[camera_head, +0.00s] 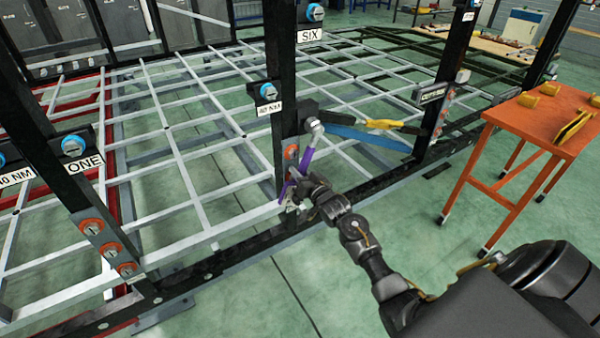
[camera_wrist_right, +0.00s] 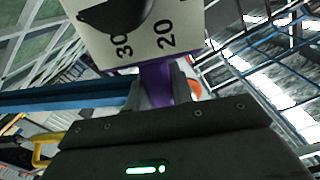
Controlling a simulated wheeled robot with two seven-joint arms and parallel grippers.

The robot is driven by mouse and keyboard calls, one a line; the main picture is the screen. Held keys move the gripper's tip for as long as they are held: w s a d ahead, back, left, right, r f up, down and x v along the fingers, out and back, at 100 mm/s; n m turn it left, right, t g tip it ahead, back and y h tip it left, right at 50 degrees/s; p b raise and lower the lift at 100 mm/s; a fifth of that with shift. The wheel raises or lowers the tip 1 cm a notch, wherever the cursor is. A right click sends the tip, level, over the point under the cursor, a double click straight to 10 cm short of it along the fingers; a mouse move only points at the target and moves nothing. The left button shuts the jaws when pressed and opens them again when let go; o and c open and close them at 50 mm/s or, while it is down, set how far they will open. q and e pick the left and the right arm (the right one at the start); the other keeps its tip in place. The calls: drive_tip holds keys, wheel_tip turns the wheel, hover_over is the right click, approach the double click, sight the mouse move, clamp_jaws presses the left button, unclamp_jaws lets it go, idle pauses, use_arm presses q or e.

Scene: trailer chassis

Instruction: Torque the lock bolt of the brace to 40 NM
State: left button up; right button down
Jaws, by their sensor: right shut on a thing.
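My right gripper (camera_head: 293,190) is shut on a purple wrench (camera_head: 306,162), which stands tilted beside the black post marked SIX (camera_head: 281,60). The wrench's round grey head (camera_head: 314,125) is at the bolt spot where the blue brace bar (camera_head: 365,137) meets the post; whether it is seated on the bolt is hidden. In the right wrist view my gripper (camera_wrist_right: 157,88) has the purple handle (camera_wrist_right: 157,80) between its fingers, under a pale dial plate (camera_wrist_right: 145,38) with 30 and 20 on it. The left gripper is out of view.
A "40 NM" label (camera_head: 269,108) sits under a blue bolt (camera_head: 267,90) on the post. An orange table (camera_head: 530,118) stands at the right. Grey lattice rails (camera_head: 190,160) spread behind the posts.

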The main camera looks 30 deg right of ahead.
drive_tip(key=shift+a+r+m+p, duration=0.3)
drive_tip(key=shift+a+r+p, duration=0.1)
drive_tip(key=shift+r+p, duration=0.1)
drive_tip(key=shift+a+r+m+p, duration=0.15)
drive_tip(key=shift+a+m+p, duration=0.2)
drive_tip(key=shift+m+p, duration=0.1)
drive_tip(key=shift+a, duration=0.2)
drive_tip(key=shift+a+r+m+p, duration=0.4)
drive_tip(key=shift+a+m+p, duration=0.05)
drive_tip(key=shift+p, duration=0.35)
drive_tip(key=shift+a+r+m+p, duration=0.35)
drive_tip(key=shift+a+m+p, duration=0.1)
drive_tip(key=shift+p, duration=0.15)
drive_tip(key=shift+a, duration=0.15)
